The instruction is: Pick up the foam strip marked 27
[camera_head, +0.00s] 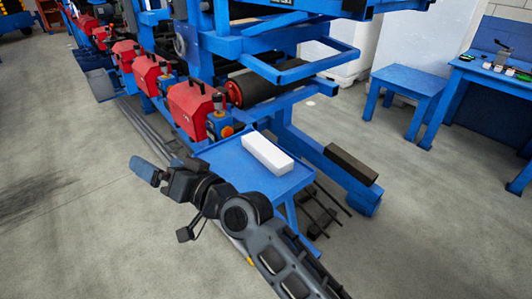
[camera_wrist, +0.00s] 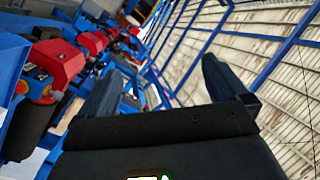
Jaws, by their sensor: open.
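A white block-shaped strip (camera_head: 268,153), which looks like the foam strip, lies on a small blue table (camera_head: 230,170) in the head view. No number can be read on it. My gripper (camera_head: 146,171) is in the air to the left of the table, apart from the strip, and points away to the left. In the wrist view my gripper (camera_wrist: 162,82) is open, with nothing between its two dark blue fingers. A pale patch at the lower left of the wrist view is too unclear to name.
A large blue machine with a dark roller (camera_head: 262,86) stands behind the table, with several red units (camera_head: 190,107) along its left side. A dark bar (camera_head: 350,166) lies on a blue beam to the right. A blue stool (camera_head: 408,84) stands farther right. The left floor is clear.

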